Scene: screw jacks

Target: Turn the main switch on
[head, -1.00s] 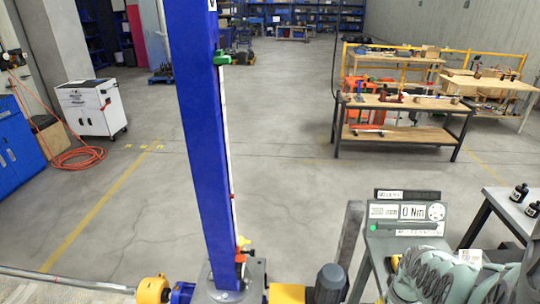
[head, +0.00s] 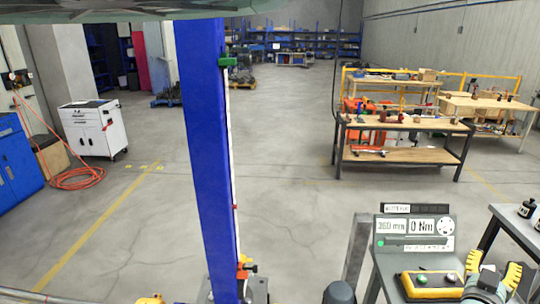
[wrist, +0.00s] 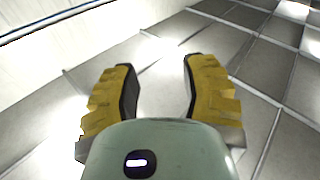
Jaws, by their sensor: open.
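A grey control panel (head: 414,235) stands at the lower right of the head view. It carries readouts of 360 mm and 0 Nm, a round light dial-like part (head: 446,226) and a small green spot. A yellow box (head: 430,293) with a green button and a paler one lies on the stand in front of it. I cannot tell which part is the main switch. My gripper (head: 492,270), with yellow fingers, is right of the yellow box and apart from it. In the wrist view my gripper (wrist: 157,75) is open and empty above a grey tiled surface.
A tall blue column (head: 208,150) with a green clamp (head: 228,62) and an orange part (head: 245,266) stands left of the panel. A dark table with black bottles (head: 526,208) is at the right. Workbenches (head: 400,135) stand behind, with open floor between.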

